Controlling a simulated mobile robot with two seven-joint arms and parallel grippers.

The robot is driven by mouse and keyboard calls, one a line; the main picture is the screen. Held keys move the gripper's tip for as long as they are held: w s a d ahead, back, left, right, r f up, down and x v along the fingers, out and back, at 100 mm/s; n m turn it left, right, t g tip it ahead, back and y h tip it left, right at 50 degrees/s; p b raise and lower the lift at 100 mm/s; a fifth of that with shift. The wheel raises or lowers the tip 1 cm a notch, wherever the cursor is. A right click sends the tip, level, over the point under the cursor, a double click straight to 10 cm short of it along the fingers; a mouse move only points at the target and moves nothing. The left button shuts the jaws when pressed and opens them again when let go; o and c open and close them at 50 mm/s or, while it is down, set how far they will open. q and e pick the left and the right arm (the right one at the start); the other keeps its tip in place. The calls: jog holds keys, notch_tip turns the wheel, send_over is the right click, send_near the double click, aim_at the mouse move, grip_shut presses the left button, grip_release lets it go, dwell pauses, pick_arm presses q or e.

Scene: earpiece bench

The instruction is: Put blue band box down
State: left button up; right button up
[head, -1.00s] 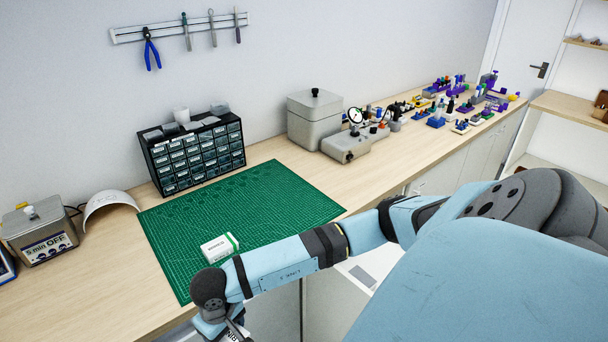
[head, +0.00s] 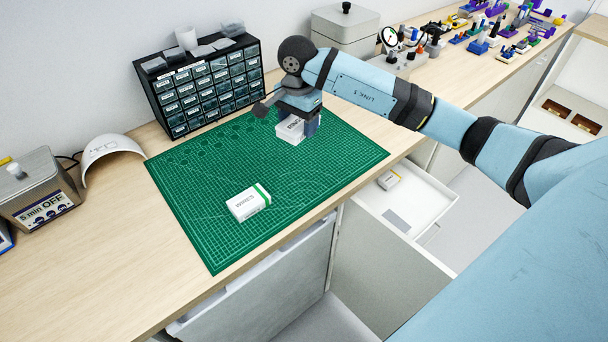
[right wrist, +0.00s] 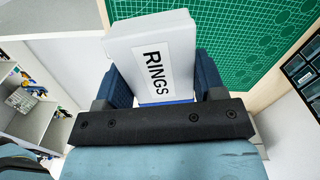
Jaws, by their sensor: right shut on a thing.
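The blue band box (head: 289,129) is white and labelled RINGS. It is at the back of the green mat (head: 330,185), in front of the drawer cabinet. My right gripper (head: 299,117) is shut on it from above. In the right wrist view the box (right wrist: 155,58) sits between the two blue fingers, with its label facing the camera and a strip of its blue band (right wrist: 165,102) showing near the palm. I cannot tell whether its underside touches the mat. My left gripper is out of view.
A white box with a green band, labelled WIRES (head: 248,203), lies on the mat towards the front. The drawer cabinet (head: 200,85) stands close behind. An open drawer (head: 410,205) juts out below the bench edge. Much of the mat is bare.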

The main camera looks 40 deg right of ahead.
jog(key=d+r+m, duration=0.1)
jog(key=r+m, duration=0.1)
jog(key=r, duration=0.1)
jog(key=shift+w+d, duration=0.4)
jog(key=shift+d+f+m, duration=0.15)
jog(key=shift+f+m, duration=0.1)
jog(key=shift+m, duration=0.15)
jog(key=p, duration=0.2)
send_over(303, 172)
notch_tip(303, 172, down, 14)
jog(key=shift+r, duration=0.2)
notch_tip(303, 172, down, 5)
jog(key=shift+f+p, duration=0.15)
jog(key=shift+p, duration=0.15)
jog(key=shift+f, duration=0.1)
jog(key=shift+d+f, duration=0.1)
jog(key=shift+f, duration=0.05)
jog(key=o, duration=0.9)
jog(key=shift+o, duration=0.2)
